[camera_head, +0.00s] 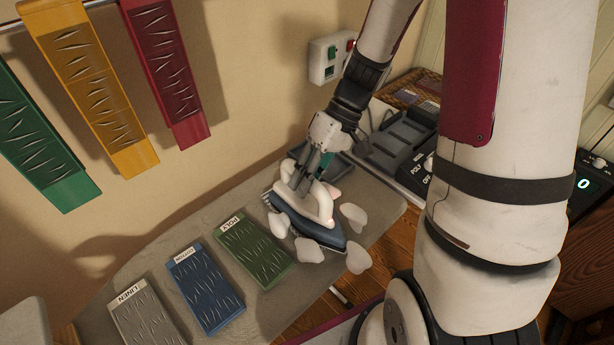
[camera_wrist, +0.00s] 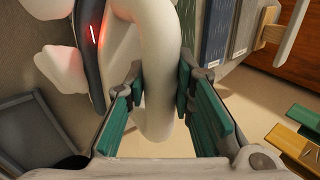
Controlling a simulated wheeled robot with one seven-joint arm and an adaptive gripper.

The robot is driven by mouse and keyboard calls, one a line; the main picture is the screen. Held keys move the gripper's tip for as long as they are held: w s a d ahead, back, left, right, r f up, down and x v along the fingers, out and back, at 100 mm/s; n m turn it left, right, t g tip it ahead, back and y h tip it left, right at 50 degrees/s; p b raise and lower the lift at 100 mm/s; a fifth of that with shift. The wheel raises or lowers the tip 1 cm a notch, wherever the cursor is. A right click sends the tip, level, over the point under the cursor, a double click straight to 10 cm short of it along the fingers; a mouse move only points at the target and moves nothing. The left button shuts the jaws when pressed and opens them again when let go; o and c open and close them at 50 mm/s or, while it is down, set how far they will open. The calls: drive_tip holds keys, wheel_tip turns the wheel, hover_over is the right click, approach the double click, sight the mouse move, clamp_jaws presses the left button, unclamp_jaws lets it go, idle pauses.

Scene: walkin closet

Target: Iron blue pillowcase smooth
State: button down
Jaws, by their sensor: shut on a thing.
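The blue pillowcase (camera_head: 206,291), with a label that seems to read COTTON, lies on the ironing board (camera_head: 150,255) with pale crease marks across it. Part of it shows at the top of the wrist view (camera_wrist: 215,25). My gripper (camera_head: 306,180) is shut on the white handle of the iron (camera_head: 305,218), at the board's right end beyond the green pillowcase. In the wrist view the handle (camera_wrist: 158,75) stands between the green finger pads. White steam puffs surround the iron, and a red light glows on it. I cannot tell whether its sole touches the board.
A green pillowcase (camera_head: 254,251) labelled POLY and a grey one (camera_head: 147,315) labelled LINEN flank the blue one, both creased. Green, yellow (camera_head: 95,90) and red creased cloths hang from a rail. A dark unit (camera_head: 405,150) with a POLY/OFF dial stands behind the board.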

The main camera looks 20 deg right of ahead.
drive_tip(key=shift+f+b, duration=0.3)
drive_tip(key=shift+f, duration=0.2)
idle(2.6)
drive_tip(key=shift+r, duration=0.1)
drive_tip(key=shift+r+p, duration=1.85)
drive_tip(key=shift+r, duration=1.15)
drive_tip(key=shift+w+f, duration=0.1)
drive_tip(key=shift+f, duration=0.1)
drive_tip(key=shift+w+a+f+b, duration=0.1)
drive_tip(key=shift+w+f+b, duration=0.35)
drive_tip(key=shift+f, duration=0.3)
drive_tip(key=shift+w+a+f+b, duration=0.1)
drive_tip(key=shift+w+f+b, duration=0.1)
drive_tip(key=shift+f+b, duration=0.5)
drive_tip(key=shift+w+a+f+b, duration=0.1)
drive_tip(key=shift+w+f+b, duration=0.25)
drive_tip(key=shift+f, duration=0.5)
drive_tip(key=shift+f+b, duration=0.3)
drive_tip(key=shift+f, duration=0.3)
